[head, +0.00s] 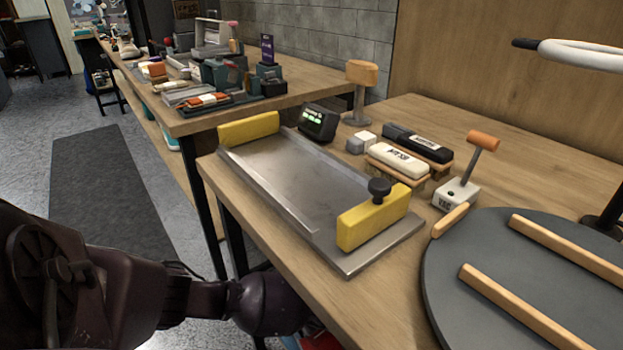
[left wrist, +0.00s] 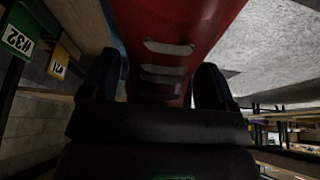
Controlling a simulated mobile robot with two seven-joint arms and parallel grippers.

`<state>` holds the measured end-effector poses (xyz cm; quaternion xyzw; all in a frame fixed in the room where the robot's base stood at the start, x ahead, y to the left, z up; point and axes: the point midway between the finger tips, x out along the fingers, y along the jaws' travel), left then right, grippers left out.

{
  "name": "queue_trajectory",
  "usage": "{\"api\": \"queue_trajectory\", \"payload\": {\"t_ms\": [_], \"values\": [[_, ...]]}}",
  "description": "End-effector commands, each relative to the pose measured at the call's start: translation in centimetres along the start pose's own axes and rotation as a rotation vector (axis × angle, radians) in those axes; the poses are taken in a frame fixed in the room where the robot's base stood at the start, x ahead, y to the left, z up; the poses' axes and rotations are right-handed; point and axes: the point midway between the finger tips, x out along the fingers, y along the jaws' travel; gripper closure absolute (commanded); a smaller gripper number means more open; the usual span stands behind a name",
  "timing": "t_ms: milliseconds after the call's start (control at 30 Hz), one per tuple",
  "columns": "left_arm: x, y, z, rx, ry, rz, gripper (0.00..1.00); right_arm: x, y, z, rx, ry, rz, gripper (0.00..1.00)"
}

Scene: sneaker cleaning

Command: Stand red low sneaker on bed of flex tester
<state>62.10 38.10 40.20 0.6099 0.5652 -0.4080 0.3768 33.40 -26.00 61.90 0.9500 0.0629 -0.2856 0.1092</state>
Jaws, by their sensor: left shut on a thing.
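The red low sneaker (left wrist: 187,28) fills the upper middle of the left wrist view, between the two dark fingers of my left gripper (left wrist: 155,84). The gripper is shut on it. In the head view my left arm reaches in low at the left, and a sliver of red (head: 322,341) shows at the bottom edge beside the table; the gripper itself is hidden there. The flex tester's bed (head: 290,180) is a bare grey metal plate with a yellow block (head: 248,129) at the far end and a yellow clamp block (head: 373,217) with a black knob at the near end. My right gripper is not in view.
A small display (head: 318,123) stands behind the bed. Labelled brushes (head: 398,160) and a wooden-handled tool (head: 458,193) stand to the right. A dark round turntable (head: 455,245) with wooden bars is at the near right. Another cluttered bench (head: 292,70) stands beyond.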

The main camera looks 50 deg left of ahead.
Motion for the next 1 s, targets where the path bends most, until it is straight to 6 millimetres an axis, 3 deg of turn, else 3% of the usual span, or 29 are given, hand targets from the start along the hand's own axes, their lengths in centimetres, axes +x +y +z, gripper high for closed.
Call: {"api": "queue_trajectory", "payload": {"t_ms": [33,133,467,1000], "values": [[0.0,0.0,0.0,0.0,0.0,0.0,0.14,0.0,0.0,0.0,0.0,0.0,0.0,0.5],[0.0,0.0,0.0,0.0,0.0,0.0,0.0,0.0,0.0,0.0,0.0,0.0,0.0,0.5],[-0.7,0.1,-0.1,0.0,-0.001,0.003,0.0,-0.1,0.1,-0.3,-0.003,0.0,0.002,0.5],[-10.2,0.3,-0.3,-0.002,0.001,0.009,0.0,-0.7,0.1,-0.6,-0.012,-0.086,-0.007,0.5]]}}
